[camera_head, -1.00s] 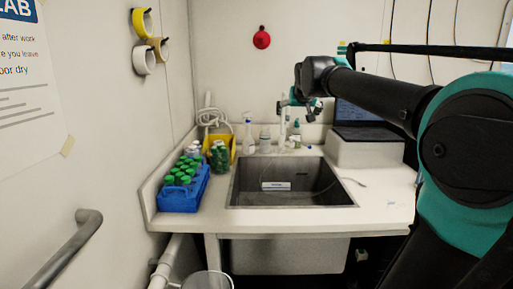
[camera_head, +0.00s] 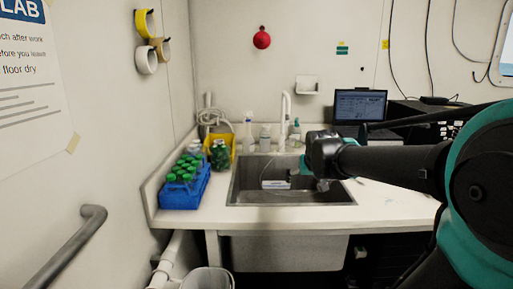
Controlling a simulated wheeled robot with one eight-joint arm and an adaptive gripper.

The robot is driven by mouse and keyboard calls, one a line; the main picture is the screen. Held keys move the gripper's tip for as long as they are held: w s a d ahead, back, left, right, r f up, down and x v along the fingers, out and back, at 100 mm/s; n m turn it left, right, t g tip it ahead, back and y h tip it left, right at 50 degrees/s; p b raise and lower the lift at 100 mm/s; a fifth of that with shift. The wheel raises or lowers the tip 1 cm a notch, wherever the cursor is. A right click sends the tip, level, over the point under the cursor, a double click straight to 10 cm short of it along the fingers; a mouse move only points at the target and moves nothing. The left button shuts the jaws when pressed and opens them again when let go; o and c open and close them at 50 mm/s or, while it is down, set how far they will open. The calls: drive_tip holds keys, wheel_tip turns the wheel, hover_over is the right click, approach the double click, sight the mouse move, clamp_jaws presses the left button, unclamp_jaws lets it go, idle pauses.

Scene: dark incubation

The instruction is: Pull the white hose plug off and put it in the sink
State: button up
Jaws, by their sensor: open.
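The grey sink (camera_head: 237,190) is set into the white counter, with a pale, label-like object (camera_head: 276,185) inside it. My gripper (camera_head: 312,176) is open, over the right part of the sink, fingers pointing down. I cannot make out anything between its fingers. A white faucet (camera_head: 285,112) stands behind the sink. A white coiled hose (camera_head: 211,117) is in the back left corner. I cannot pick out the white hose plug in this view; it may be too small or hidden by my arm.
A blue rack (camera_head: 180,196) of green-capped bottles and a yellow bin (camera_head: 233,147) stand left of the sink. A spray bottle (camera_head: 248,133) is behind it. A laptop (camera_head: 360,106) stands at the back right. The counter right of the sink is mostly clear.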

drive_tip(key=shift+g, duration=0.7)
drive_tip(key=s+f, duration=0.2)
drive_tip(key=f, duration=0.1)
drive_tip(key=s+f, duration=0.3)
drive_tip(key=s+d+f, duration=0.1)
drive_tip(key=s+f, duration=0.2)
drive_tip(key=shift+s+f, duration=0.15)
drive_tip(key=shift+f, duration=0.2)
drive_tip(key=s+f+g, duration=0.2)
drive_tip(key=s+f, duration=0.8)
drive_tip(key=s, duration=0.2)
drive_tip(key=shift+s+f, duration=0.3)
drive_tip(key=shift+s, duration=0.05)
